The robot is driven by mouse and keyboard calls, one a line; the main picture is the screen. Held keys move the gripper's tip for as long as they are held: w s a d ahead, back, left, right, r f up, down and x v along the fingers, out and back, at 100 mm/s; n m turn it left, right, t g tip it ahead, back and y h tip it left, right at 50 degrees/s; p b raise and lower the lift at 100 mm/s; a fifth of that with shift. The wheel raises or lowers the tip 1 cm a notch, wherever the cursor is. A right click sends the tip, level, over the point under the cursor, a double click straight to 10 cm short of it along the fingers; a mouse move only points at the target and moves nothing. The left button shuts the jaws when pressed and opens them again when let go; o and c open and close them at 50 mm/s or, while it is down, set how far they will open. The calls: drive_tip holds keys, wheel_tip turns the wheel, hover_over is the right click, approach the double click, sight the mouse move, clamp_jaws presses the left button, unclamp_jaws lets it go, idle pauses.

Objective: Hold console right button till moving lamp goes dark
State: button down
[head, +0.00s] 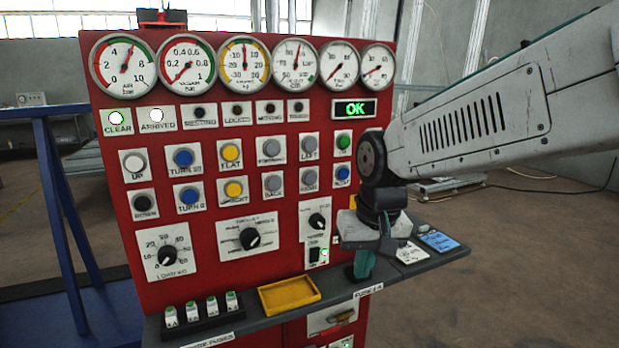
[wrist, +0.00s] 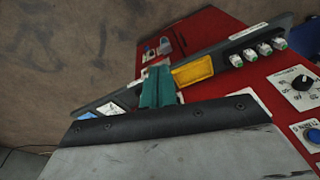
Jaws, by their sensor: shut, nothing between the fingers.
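The red console (head: 120,235) fills the middle of the head view. Its grey right button (head: 310,178) sits below the grey left button (head: 310,146); its small label is blurred. The moving lamp (head: 270,108) in the upper row looks dark. My gripper (head: 364,268) is shut and empty, its teal fingers pointing down over the console shelf, below and to the right of the right button and apart from it. In the wrist view the teal fingers (wrist: 158,86) are together near the shelf; the right button cannot be made out there.
The clear lamp (head: 118,120) and arrived lamp (head: 157,116) are lit white. A green OK display (head: 354,108) glows. The shelf carries a yellow tray (head: 289,294), several green-topped fuses (head: 201,308) and cards (head: 438,242). A blue stand (head: 65,200) is at the left.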

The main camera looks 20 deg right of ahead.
sight(311, 179)
drive_tip(key=w+d+r+m+t, duration=0.1)
drive_tip(key=w+m+t, duration=0.1)
drive_tip(key=w, duration=0.4)
drive_tip(key=w+d+r+m+t, duration=0.2)
drive_tip(key=w, duration=0.5)
drive_tip(key=w+d+r+m+t+h, duration=0.1)
drive_tip(key=w+r+t, duration=0.1)
drive_tip(key=w, duration=0.5)
drive_tip(key=shift+d+r+m+t, duration=0.2)
drive_tip(key=shift+d+m+t, duration=0.2)
drive_tip(key=shift+w, duration=0.1)
drive_tip(key=w, duration=0.8)
drive_tip(key=shift+w, duration=0.25)
drive_tip(key=shift+w, duration=0.1)
idle(0.3)
drive_tip(key=shift+w, duration=0.3)
